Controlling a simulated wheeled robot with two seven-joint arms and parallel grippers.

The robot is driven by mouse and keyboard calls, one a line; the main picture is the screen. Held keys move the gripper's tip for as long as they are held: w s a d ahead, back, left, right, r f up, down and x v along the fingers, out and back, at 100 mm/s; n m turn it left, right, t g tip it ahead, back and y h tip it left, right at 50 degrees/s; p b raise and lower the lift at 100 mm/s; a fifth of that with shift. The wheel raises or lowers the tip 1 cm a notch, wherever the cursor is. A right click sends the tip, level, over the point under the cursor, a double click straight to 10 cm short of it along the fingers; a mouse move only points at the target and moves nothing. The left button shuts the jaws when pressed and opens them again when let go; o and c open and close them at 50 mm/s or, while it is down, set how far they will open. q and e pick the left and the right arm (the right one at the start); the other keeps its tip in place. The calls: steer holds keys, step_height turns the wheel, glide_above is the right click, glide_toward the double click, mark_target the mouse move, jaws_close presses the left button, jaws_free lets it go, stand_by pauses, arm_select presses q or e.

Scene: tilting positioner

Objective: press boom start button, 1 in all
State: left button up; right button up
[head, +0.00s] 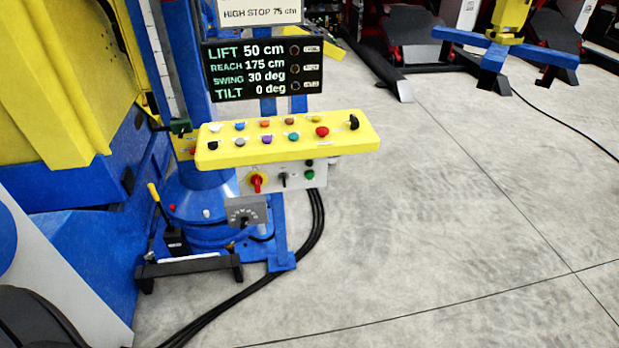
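A yellow control panel (350,143) on the blue column carries two rows of small coloured buttons, a red mushroom button (322,131) and a black knob (353,122). The labels are too small to read, so I cannot tell by label which is the boom start button. Neither gripper shows.
A black display (262,68) above the panel reads lift 50 cm, reach 175 cm, swing 30 deg, tilt 0 deg. Black cables (318,215) run down to the floor. A lever pedestal (172,240) stands at the column's left. The concrete floor (430,230) at right is clear.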

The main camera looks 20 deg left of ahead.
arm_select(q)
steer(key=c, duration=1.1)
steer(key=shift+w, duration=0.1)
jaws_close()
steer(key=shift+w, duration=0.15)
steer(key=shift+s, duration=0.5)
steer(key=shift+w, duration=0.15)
